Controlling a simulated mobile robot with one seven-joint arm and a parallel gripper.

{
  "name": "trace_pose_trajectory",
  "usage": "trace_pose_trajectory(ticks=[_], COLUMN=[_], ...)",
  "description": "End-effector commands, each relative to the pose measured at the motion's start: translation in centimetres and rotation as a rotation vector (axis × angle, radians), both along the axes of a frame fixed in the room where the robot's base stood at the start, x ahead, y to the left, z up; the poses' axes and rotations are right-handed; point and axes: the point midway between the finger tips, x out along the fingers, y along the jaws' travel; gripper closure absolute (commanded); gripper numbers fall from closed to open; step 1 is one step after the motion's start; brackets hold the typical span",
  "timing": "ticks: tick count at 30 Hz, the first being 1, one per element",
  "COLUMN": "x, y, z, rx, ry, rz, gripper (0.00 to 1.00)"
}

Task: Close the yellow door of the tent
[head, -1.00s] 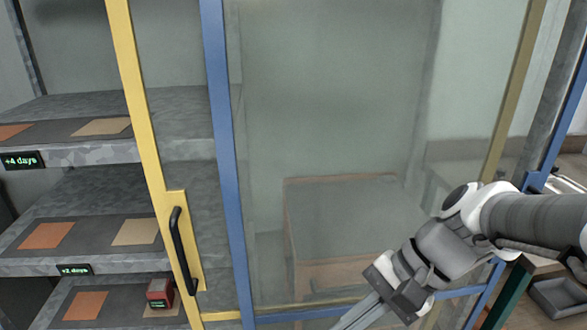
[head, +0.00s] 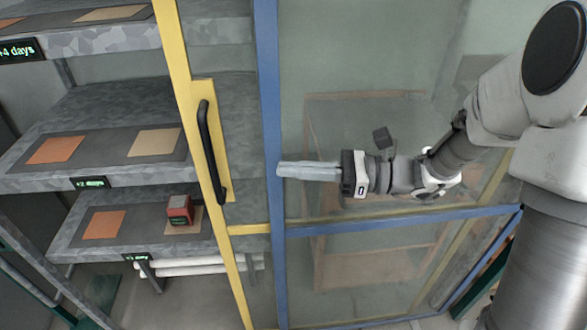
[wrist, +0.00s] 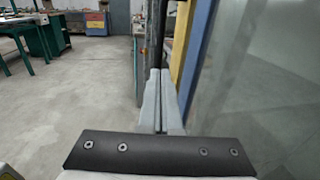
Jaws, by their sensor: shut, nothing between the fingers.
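The tent's yellow door (head: 180,72) has a yellow frame, with its leading edge standing left of the blue post (head: 268,110). The rest of its frame shows through the clear panel behind the blue frame. Left of the leading edge the shelves are uncovered, so the door stands open. A black vertical handle (head: 211,152) is on its yellow plate. My gripper (head: 281,168) points left, its fingertips close to the blue post, right of the handle.
Grey shelves (head: 110,95) with orange and tan squares stand at the left. A small red box (head: 179,210) sits on the lower shelf. The blue-framed clear panel (wrist: 230,80) runs close along the right in the wrist view. Open floor (wrist: 85,90) lies at the left.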

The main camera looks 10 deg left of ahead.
Motion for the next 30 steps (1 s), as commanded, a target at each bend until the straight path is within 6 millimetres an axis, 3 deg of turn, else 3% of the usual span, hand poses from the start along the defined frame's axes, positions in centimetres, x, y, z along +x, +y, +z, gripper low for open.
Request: trace_pose_trajectory(ticks=[9, 15, 30], x=[-0.5, -0.5, -0.5], y=[6.9, 9.6, 10.5], z=[-0.2, -0.2, 0.0], rx=[-0.001, -0.002, -0.002], ry=[-0.002, -0.002, -0.001], rz=[0.006, 0.004, 0.0], gripper=[1.0, 1.0, 1.0])
